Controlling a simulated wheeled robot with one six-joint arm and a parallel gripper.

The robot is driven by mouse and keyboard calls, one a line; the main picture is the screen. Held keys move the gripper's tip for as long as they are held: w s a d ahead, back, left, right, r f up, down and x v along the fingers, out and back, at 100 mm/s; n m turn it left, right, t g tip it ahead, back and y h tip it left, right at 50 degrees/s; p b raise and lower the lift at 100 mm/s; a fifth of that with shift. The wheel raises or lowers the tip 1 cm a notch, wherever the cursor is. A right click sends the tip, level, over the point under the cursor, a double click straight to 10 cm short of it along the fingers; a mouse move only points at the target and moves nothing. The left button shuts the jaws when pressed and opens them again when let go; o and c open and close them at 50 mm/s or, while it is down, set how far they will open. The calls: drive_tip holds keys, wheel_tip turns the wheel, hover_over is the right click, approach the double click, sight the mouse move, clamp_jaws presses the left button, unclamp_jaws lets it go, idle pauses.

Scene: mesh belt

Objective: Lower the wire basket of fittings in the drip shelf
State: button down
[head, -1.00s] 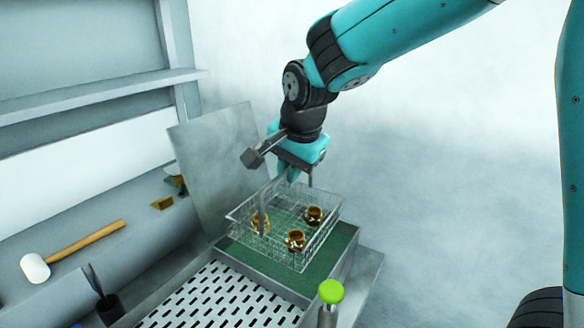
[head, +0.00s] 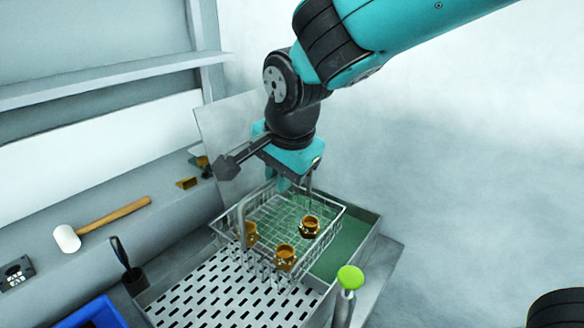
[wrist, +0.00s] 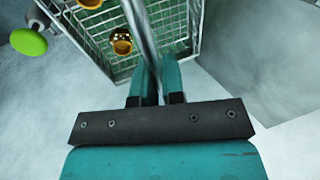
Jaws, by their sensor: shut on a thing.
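The wire basket (head: 331,229) holds several brass fittings; three show in the head view, one of them a fitting (head: 309,226) at the right. My gripper (head: 294,186) is shut on the basket's handle (head: 241,222), a bar that also shows in the wrist view (wrist: 139,36). The basket hangs above the boundary between the slotted drip shelf (head: 205,292) and the green bath (head: 340,258). Its left part is over the shelf. How far its bottom is above the shelf is hard to tell.
A green-topped knob (head: 350,277) stands at the front edge beside the shelf. A tilted metal panel (head: 222,140) rises behind. A mallet (head: 68,238), a dark holder (head: 133,281) and a blue bin (head: 92,315) lie to the left. Most of the slotted shelf is clear.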

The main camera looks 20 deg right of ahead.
drive_tip(key=s+a, duration=0.7)
drive_tip(key=a, duration=0.3)
drive_tip(key=shift+s+a, duration=0.25)
drive_tip(key=shift+r, duration=0.1)
idle(1.0)
